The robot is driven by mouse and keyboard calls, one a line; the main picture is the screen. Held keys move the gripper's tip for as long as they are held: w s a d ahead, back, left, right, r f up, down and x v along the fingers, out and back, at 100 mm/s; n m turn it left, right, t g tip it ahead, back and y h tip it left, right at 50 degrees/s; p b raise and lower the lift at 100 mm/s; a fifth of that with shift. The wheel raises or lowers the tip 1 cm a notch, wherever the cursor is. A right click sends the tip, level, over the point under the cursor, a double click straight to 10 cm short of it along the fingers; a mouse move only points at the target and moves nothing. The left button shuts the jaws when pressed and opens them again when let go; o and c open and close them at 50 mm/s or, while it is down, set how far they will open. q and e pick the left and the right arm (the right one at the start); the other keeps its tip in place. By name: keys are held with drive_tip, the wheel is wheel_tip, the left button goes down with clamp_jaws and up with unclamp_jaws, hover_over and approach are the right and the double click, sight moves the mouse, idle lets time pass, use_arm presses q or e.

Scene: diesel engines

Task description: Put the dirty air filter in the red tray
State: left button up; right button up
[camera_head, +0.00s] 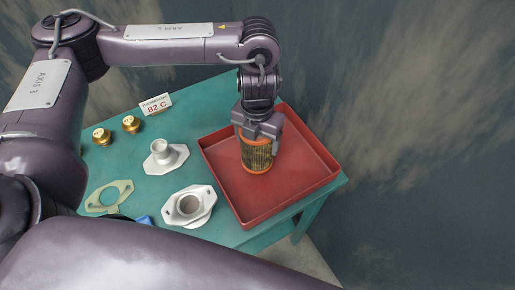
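The dirty air filter (257,155) is a dark, grimy cylinder with orange end rings. It stands upright inside the outline of the red tray (312,183), left of the tray's middle. Whether its base touches the tray floor I cannot tell for certain. My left gripper (259,136) comes down from above with its fingers at the filter's top rim. The fingers appear to be closed around the rim, partly hiding it. My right gripper is out of view.
On the teal table (195,110), left of the tray, are two brass parts (131,124), a white flanged part (165,157), a second white housing (189,206), a pale green gasket (109,196) and a small "82 C" sign (156,104). The tray's right side is empty.

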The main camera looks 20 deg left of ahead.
use_arm(q)
drive_tip(key=shift+d+f, duration=0.1)
drive_tip(key=shift+f, duration=0.25)
drive_tip(key=shift+s+f, duration=0.1)
drive_tip(key=shift+f, duration=0.2)
wheel_tip(320, 180, down, 2)
drive_tip(key=shift+f, duration=0.2)
drive_tip(key=shift+f+b, duration=0.3)
drive_tip(key=shift+f, duration=0.1)
drive_tip(key=o, duration=0.7)
drive_tip(key=shift+f, duration=0.1)
drive_tip(key=o, duration=0.5)
drive_tip(key=shift+c, duration=0.2)
drive_tip(key=shift+r, duration=0.45)
wheel_tip(320, 180, up, 11)
drive_tip(key=shift+f+p, duration=0.2)
drive_tip(key=shift+p, duration=0.1)
drive_tip(key=shift+r, duration=0.45)
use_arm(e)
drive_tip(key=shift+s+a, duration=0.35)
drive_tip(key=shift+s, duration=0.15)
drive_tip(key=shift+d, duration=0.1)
